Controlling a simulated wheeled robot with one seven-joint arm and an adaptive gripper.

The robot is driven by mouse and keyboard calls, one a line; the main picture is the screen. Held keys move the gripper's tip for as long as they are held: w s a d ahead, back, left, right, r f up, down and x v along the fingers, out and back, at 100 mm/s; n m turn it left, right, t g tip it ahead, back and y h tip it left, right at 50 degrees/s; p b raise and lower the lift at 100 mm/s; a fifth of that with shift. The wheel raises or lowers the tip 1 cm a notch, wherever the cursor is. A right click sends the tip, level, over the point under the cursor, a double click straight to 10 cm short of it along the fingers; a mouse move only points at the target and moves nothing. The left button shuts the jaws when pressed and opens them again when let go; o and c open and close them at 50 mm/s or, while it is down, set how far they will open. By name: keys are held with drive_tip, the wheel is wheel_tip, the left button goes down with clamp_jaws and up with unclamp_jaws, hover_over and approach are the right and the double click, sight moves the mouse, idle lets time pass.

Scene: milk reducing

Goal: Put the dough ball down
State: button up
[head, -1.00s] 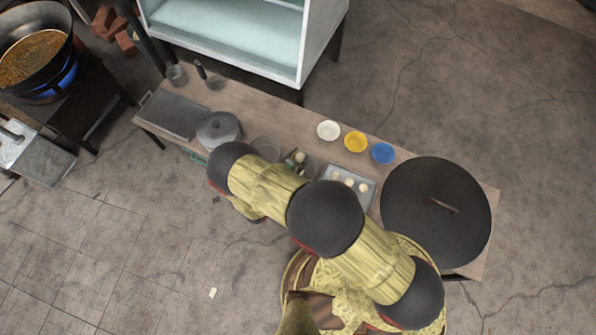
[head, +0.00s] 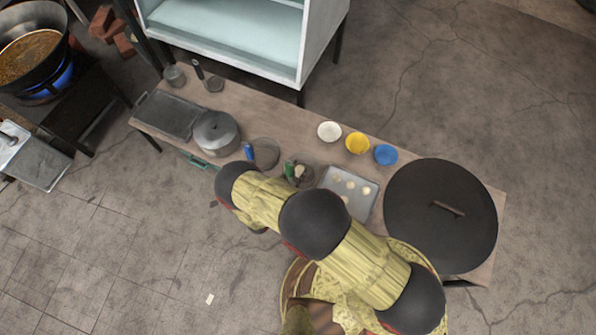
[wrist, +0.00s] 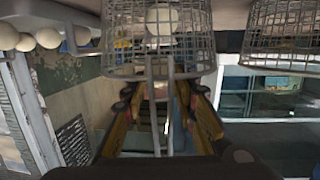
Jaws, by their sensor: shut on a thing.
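A pale dough ball (wrist: 163,22) is inside a wire basket (wrist: 115,55) in the wrist view, which is upside down. My gripper (wrist: 160,90) is shut on thin metal tongs (wrist: 156,120) whose far ends reach into that basket at the ball. I cannot tell whether the tongs still touch it. In the head view a pale ball (head: 299,171) shows at the right basket, beside a green part (head: 290,169). My gripper is hidden behind my arm there. More dough balls (wrist: 47,38) lie beside the basket, on a metal tray (head: 368,206) in the head view.
A second basket (head: 267,156) has a blue part (head: 250,151). A lidded pot (head: 216,134) stands at left, and a large dark lid (head: 428,235) at right. White (head: 329,131), yellow (head: 357,143) and blue bowls (head: 386,154) line the far side.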

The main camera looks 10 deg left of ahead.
drive_tip(key=shift+f, duration=0.4)
drive_tip(key=shift+s+d+f, duration=0.1)
drive_tip(key=shift+s+f, duration=0.05)
drive_tip(key=shift+f, duration=0.1)
drive_tip(key=o, duration=0.7)
drive_tip(key=shift+d, duration=0.1)
drive_tip(key=shift+o, duration=0.5)
drive_tip(key=shift+r, duration=0.5)
drive_tip(key=p+v, duration=0.3)
drive_tip(key=v, duration=0.9)
drive_tip(key=shift+r, duration=0.2)
